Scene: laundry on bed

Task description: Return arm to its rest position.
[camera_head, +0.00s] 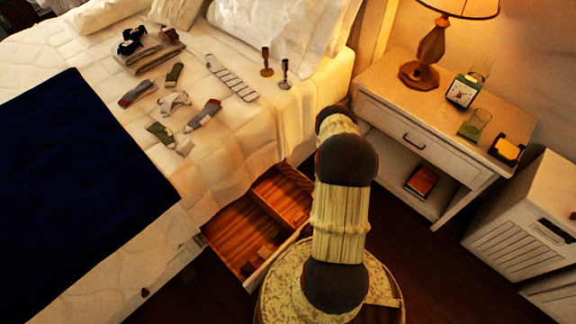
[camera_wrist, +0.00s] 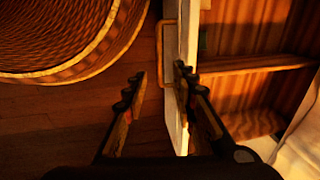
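My arm (camera_head: 340,215) stands raised in the middle of the head view, in front of the bed and the open drawer. Its far end is hidden behind its own links there, so the gripper does not show. In the wrist view my gripper (camera_wrist: 158,75) has its two fingers apart. The white drawer front (camera_wrist: 181,100) shows in the gap and behind the right finger; I cannot tell whether they touch. The drawer's handle (camera_wrist: 164,52) is just beyond the fingertips. Nothing is visibly held.
The wooden drawer (camera_head: 232,228) under the bed is pulled out. Socks (camera_head: 204,115) and two candlesticks (camera_head: 266,65) lie or stand on the bed (camera_head: 225,165). A nightstand (camera_head: 400,113) with a lamp (camera_head: 427,55) is right. A woven basket (camera_wrist: 60,35) is left in the wrist view.

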